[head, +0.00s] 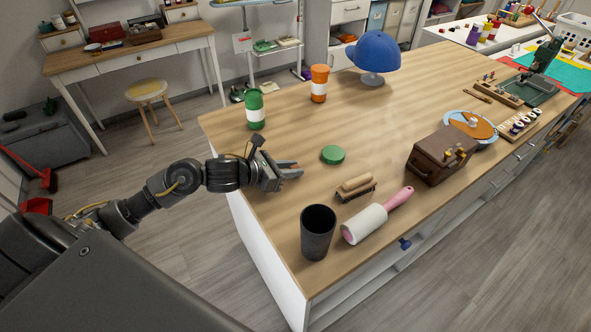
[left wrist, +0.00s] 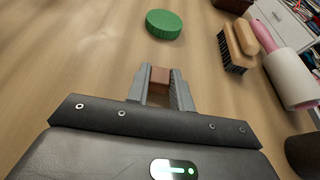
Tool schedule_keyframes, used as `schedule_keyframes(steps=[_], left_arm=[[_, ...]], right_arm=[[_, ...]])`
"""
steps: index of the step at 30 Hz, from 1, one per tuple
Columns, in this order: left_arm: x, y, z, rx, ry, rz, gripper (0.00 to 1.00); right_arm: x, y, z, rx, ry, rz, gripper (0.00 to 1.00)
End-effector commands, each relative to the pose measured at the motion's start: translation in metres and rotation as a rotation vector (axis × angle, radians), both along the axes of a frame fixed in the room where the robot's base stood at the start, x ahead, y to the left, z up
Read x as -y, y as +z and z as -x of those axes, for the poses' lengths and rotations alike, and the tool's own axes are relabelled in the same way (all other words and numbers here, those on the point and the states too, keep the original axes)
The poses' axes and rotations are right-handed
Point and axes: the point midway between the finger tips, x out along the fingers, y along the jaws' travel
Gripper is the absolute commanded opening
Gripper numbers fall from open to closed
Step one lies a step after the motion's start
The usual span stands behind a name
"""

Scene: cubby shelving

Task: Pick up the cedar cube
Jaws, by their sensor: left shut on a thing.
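The cedar cube (left wrist: 160,76) is a small reddish-brown block between the fingertips of my left gripper (left wrist: 161,88). In the head view my left gripper (head: 289,170) is over the left part of the wooden tabletop, and only a little reddish-brown shows at its fingers. The gripper is shut on the cube. The fingers hide the cube's sides, and I cannot tell whether its underside touches the table. My right gripper is in neither view.
A green round lid (head: 332,154) lies just beyond the gripper. Green (head: 255,110) and orange (head: 319,83) jars and a blue cap (head: 375,52) are farther back.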

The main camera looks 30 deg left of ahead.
Motion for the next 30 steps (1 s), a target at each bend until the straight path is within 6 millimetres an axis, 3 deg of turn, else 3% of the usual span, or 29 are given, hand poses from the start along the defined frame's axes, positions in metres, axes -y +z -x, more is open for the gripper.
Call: schedule_keyframes(steps=[11,17,24,30], left_arm=[[0.0,0.005,0.0,0.002,-0.001,-0.002,0.02],[-0.001,0.031,-0.001,0.01,-0.002,-0.006,0.02],[-0.028,0.087,0.042,0.004,-0.002,-0.014,0.02],[-0.05,0.097,0.073,-0.006,0.005,-0.009,0.02]], right_arm=[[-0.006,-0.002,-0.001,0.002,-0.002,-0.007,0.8],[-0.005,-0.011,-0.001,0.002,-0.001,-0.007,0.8],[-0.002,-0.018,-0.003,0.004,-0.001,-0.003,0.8],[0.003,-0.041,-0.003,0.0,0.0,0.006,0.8]])
